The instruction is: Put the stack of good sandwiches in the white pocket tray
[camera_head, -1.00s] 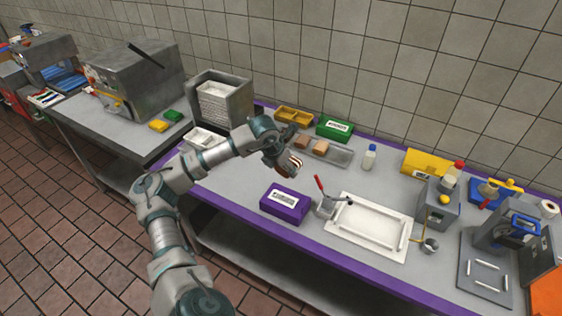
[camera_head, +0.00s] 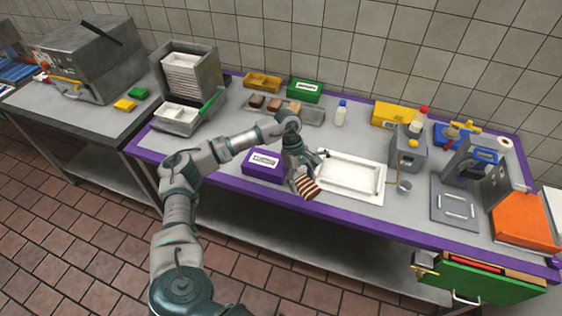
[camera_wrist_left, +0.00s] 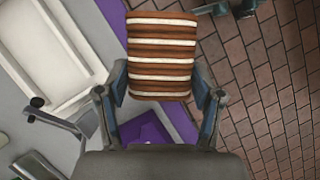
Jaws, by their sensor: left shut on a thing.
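A striped stack of brown and cream sandwiches (camera_head: 309,191) is held by my left gripper (camera_head: 304,181). The stack hangs near the table's purple front edge, just right of the purple box. In the left wrist view the stack (camera_wrist_left: 162,50) sits between both fingers of my left gripper (camera_wrist_left: 161,92), its layers side on. A white tray with recessed pockets (camera_head: 181,117) sits in a grey holder at the left end of the table. Another shallow white tray (camera_head: 350,188) with raised bars lies right of the gripper. My right gripper is not in view.
A purple box (camera_head: 262,164) stands left of the gripper. White trays (camera_head: 183,72) are stacked in a grey dispenser. Brown blocks (camera_head: 275,105) lie in a metal trough at the back. A grey dispenser machine (camera_head: 406,147) stands to the right. Table surface left of the purple box is clear.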

